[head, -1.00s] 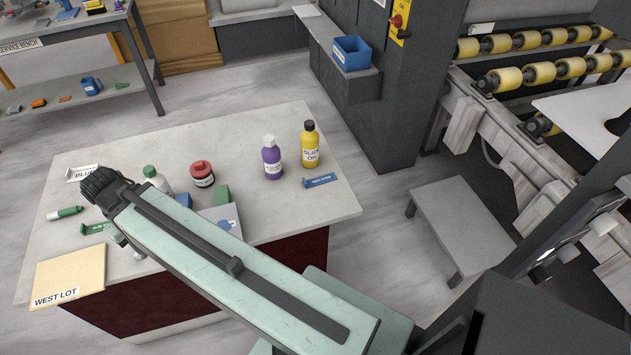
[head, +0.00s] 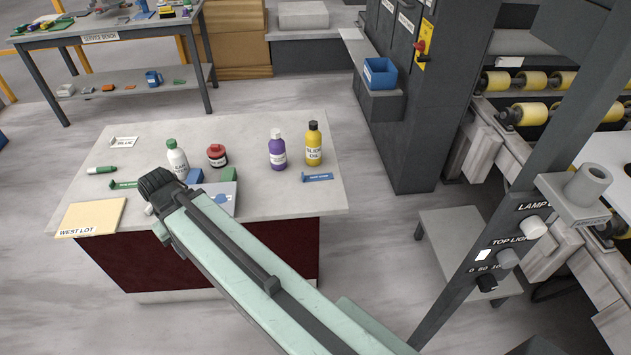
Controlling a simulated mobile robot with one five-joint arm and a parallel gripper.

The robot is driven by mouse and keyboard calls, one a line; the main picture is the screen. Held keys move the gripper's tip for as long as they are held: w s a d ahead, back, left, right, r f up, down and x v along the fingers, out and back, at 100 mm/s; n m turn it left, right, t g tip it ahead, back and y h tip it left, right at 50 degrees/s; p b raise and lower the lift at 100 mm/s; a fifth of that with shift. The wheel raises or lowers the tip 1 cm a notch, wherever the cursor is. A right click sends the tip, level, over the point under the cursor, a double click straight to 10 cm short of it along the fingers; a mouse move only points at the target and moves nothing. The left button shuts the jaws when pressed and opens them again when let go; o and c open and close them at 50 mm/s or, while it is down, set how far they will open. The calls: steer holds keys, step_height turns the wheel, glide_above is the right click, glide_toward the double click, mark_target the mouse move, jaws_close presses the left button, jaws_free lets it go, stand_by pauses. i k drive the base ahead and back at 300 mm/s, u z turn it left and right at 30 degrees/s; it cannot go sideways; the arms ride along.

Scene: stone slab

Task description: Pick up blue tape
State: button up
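No roll plainly readable as blue tape shows. Blue things on the stone slab (head: 250,205) are a flat blue strip with a label (head: 317,177) at the right, a blue block (head: 195,176) near the middle, and a round blue patch on a pale grey-blue box (head: 228,190), partly behind my arm. My arm reaches in from the lower right, its dark end joint over the slab's front left. A small part of my gripper (head: 161,232) shows below that joint; its fingers are hidden, so I cannot see whether it holds anything.
On the slab stand a white bottle (head: 177,160), a red-and-black jar (head: 216,156), a purple bottle (head: 277,150) and a yellow oil bottle (head: 313,145). A "West Lot" folder (head: 92,216) lies front left. A blue bin (head: 380,73) and service bench (head: 100,38) are behind.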

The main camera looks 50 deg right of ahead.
mark_target(325, 176)
steer(key=u, duration=0.3)
steer(key=i, duration=1)
